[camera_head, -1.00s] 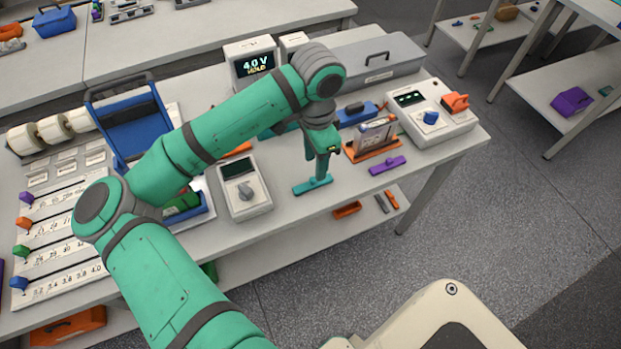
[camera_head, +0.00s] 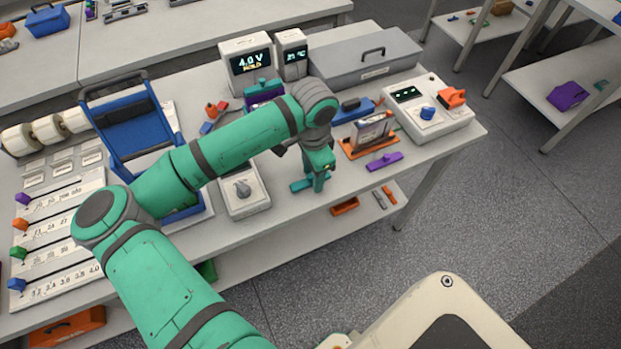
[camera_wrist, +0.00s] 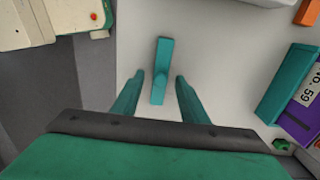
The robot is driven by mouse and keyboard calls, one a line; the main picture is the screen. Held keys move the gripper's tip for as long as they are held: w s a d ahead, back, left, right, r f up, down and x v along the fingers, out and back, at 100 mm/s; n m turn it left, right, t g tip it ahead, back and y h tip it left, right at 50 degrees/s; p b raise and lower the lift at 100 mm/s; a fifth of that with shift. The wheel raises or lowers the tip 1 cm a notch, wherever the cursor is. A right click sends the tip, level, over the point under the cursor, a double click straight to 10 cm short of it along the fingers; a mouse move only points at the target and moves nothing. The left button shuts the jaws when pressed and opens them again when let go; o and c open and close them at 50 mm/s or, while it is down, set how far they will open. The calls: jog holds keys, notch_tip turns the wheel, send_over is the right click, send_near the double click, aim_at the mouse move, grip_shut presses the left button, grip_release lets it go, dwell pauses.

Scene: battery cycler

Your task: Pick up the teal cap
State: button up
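My gripper (camera_wrist: 160,77) is open, with one teal finger on each side of the cap and a visible gap to both. In the head view the cap (camera_head: 300,185) lies near the bench's front edge, partly hidden behind my gripper (camera_head: 318,184). I cannot tell exactly how high the fingertips are above the bench.
A purple cap (camera_head: 384,161) lies to the right, beside an orange holder (camera_head: 354,150). A grey device with a knob (camera_head: 243,187) stands to the left. A teal-and-purple block marked 59 (camera_wrist: 305,105) is at the right in the wrist view. The bench around the cap is clear.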

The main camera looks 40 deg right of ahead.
jog(key=shift+w, duration=0.1)
grip_shut()
jog(key=shift+a, duration=0.1)
jog(key=shift+r, duration=0.45)
notch_tip(320, 180, up, 2)
jog(key=shift+r, duration=0.25)
jog(key=s+a+r, duration=0.1)
jog(key=s+r, duration=0.8)
jog(key=s, duration=0.5)
jog(key=shift+r, duration=0.3)
